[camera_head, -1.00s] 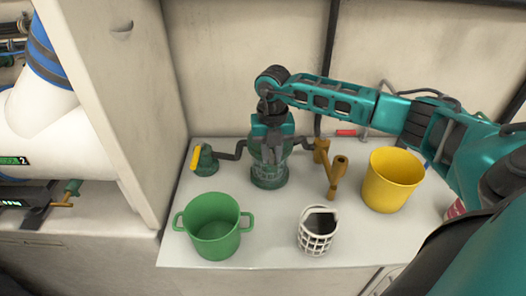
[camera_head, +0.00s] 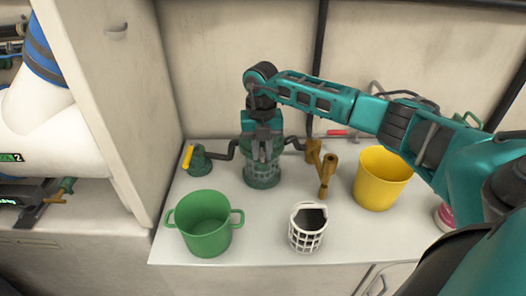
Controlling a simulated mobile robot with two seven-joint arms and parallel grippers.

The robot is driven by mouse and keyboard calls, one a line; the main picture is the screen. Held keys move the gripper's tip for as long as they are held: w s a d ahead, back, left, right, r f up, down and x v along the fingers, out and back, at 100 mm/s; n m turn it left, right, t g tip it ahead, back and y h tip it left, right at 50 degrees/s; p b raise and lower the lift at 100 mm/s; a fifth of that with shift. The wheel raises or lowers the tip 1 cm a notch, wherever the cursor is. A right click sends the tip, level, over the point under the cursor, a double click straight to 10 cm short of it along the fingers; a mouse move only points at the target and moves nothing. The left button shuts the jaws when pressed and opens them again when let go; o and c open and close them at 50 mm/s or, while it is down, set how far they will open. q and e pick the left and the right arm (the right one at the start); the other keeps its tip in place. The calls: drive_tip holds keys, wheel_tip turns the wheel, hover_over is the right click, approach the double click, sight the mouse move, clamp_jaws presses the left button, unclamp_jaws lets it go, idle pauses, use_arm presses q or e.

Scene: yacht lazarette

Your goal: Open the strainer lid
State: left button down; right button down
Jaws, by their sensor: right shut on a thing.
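The strainer (camera_head: 262,176) stands upright at the back middle of the white counter, with a green base and a clear-looking caged body. Pipes run from it to both sides. My right gripper (camera_head: 262,143) points down over its top and is shut on the strainer lid. The lid itself is mostly hidden by the gripper, so I cannot tell whether it sits on the body or is turned. My left gripper is not in view.
A valve with a yellow handle (camera_head: 188,157) is left of the strainer. A brass valve (camera_head: 327,172) is right of it. A green pot (camera_head: 203,226), a white basket (camera_head: 307,229) and a yellow bucket (camera_head: 381,180) stand on the counter (camera_head: 262,225). A cabinet wall bounds the left.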

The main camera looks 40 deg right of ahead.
sight(263, 151)
drive_tip(key=shift+w+d+r, duration=0.35)
drive_tip(key=shift+r, duration=0.2)
drive_tip(key=c, duration=1.2)
unclamp_jaws()
drive_tip(key=shift+c, duration=0.2)
drive_tip(key=shift+o, duration=1.3)
drive_tip(key=shift+s+a+f, duration=0.15)
drive_tip(key=shift+f, duration=0.05)
drive_tip(key=shift+r, duration=0.1)
wheel_tip(263, 151, up, 13)
